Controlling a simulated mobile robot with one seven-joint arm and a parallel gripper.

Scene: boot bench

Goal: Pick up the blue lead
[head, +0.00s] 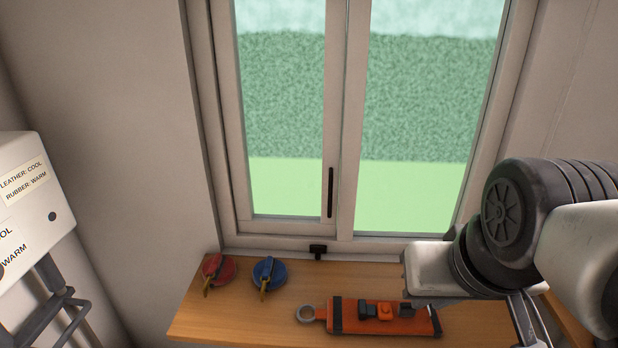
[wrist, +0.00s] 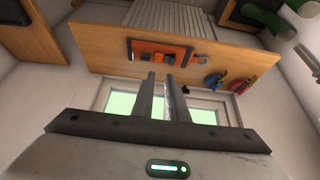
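The blue lead (head: 269,272) is a round blue coil with a yellow clip, lying on the wooden shelf (head: 230,322) below the window. It also shows in the wrist view (wrist: 212,81), to the right of the fingers. A similar red lead (head: 219,268) lies just left of it in the head view, with a small gap between them. My gripper (wrist: 161,75) is empty, with a narrow gap between its two fingers. In the head view it is at the lower right, well right of the blue lead and partly cut off by the bottom edge.
An orange tool with a ring and dark bands (head: 350,316) lies on the shelf between the blue lead and my gripper. A black window catch (head: 318,251) sits behind the shelf. A white labelled box (head: 35,215) is at the left. The shelf's front left is clear.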

